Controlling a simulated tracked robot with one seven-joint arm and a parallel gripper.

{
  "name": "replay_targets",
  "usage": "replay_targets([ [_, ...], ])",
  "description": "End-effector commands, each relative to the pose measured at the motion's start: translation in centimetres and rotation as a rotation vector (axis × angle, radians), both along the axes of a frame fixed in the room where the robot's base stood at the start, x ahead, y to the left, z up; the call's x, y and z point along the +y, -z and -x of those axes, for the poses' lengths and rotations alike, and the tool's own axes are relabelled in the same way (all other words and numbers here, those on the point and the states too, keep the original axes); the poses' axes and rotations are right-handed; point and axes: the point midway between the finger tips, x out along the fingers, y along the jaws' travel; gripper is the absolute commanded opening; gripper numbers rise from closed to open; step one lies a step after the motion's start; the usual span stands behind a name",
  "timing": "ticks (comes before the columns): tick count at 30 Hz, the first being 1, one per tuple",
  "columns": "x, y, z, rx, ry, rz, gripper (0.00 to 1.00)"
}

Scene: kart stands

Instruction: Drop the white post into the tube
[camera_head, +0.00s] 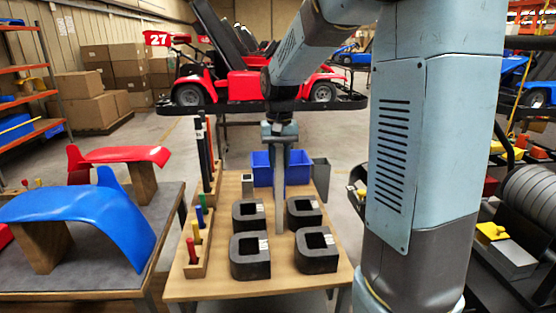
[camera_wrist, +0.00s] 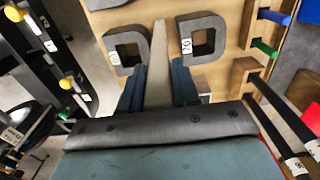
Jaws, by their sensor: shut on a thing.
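My gripper (camera_head: 280,134) is shut on the white post (camera_head: 279,195), which looks pale grey and hangs about upright below the jaws. In the wrist view the post (camera_wrist: 159,55) runs between both fingers. Several dark, D-shaped short tubes with square openings stand on the wooden table: back left (camera_head: 239,216), back right (camera_head: 292,212), front left (camera_head: 234,257) and front right (camera_head: 302,252). The post's lower end shows between the left and right pairs, over none of the openings; its height above the table is unclear. Which tube is meant is not clear.
A wooden rack with coloured pegs (camera_head: 193,243) and tall dark poles (camera_head: 203,145) lines the table's left edge. A blue bin (camera_head: 262,168) and a grey square container (camera_head: 321,177) stand at the back. A second table with a blue curved panel (camera_head: 85,212) is at left.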

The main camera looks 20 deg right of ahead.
Motion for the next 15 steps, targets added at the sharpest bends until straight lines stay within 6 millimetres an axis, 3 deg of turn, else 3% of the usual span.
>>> replay_targets([
  [5, 0.01, 0.17, 0.0, 0.0, 0.0, 0.0, 0.0],
  [6, 0.01, 0.22, 0.0, 0.0, 0.0, 0.0, 0.32],
  [13, 0.02, 0.19, 0.01, 0.0, 0.0, 0.0, 0.54],
  [15, 0.03, 0.19, 0.0, 0.0, 0.0, 0.0, 0.56],
])
